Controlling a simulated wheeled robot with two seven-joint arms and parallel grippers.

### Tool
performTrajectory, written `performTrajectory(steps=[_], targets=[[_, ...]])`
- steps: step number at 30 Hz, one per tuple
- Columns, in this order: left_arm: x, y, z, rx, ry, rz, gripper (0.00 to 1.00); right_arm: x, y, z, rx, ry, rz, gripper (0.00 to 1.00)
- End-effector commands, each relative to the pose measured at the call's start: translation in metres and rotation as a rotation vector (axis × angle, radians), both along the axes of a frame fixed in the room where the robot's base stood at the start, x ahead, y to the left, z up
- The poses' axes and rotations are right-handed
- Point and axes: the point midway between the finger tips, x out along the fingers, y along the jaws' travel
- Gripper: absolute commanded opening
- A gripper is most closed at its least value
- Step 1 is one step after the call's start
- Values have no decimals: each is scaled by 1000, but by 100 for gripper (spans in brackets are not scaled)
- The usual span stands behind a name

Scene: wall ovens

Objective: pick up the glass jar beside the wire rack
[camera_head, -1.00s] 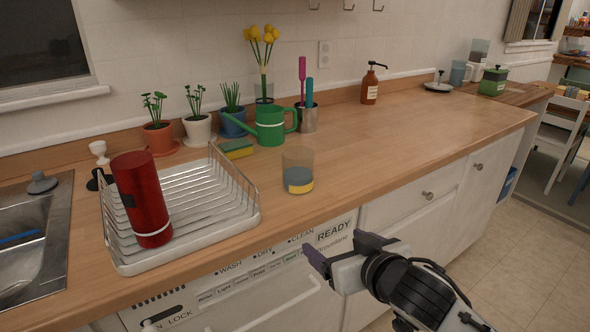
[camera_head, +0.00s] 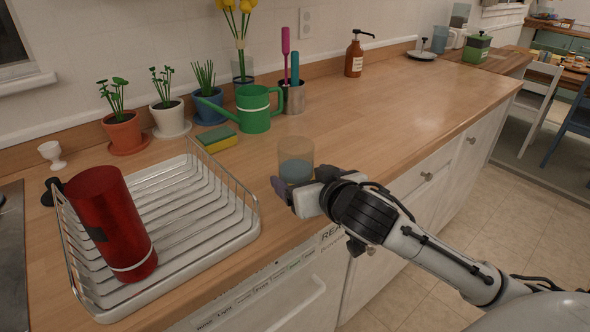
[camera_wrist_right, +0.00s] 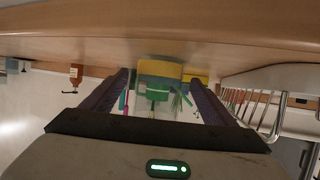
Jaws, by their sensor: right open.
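The glass jar (camera_head: 296,158) stands upright on the wooden counter, to the right of the wire rack (camera_head: 245,232). It is clear, with a grey-blue content. My right gripper (camera_head: 297,190) is open at the jar's near side and hides its lower part in the head view. My left gripper is not in view.
A red canister (camera_head: 112,225) leans in the rack. Behind the jar are a sponge (camera_head: 217,138), a green watering can (camera_head: 255,110) and a metal cup (camera_head: 292,98) with utensils. Potted plants line the wall. The counter right of the jar is clear up to the soap bottle (camera_head: 354,58).

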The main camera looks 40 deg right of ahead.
Motion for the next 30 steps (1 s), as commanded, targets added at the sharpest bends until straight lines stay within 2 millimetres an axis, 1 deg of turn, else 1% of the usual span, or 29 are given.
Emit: performTrajectory(steps=[6,9,12,18,23,27,28,30], targets=[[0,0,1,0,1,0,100,30,-7,-11,-1,0,-2,80],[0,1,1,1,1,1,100,40,-9,-15,0,0,-1,80],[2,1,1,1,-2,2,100,44,-10,-18,0,1,0,80],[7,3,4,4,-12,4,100,44,-10,-18,0,1,0,80],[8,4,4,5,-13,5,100,44,-10,-18,0,1,0,53],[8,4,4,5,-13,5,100,44,-10,-18,0,1,0,29],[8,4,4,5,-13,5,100,44,-10,-18,0,0,0,25],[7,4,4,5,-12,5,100,44,-10,-16,-1,-4,1,25]])
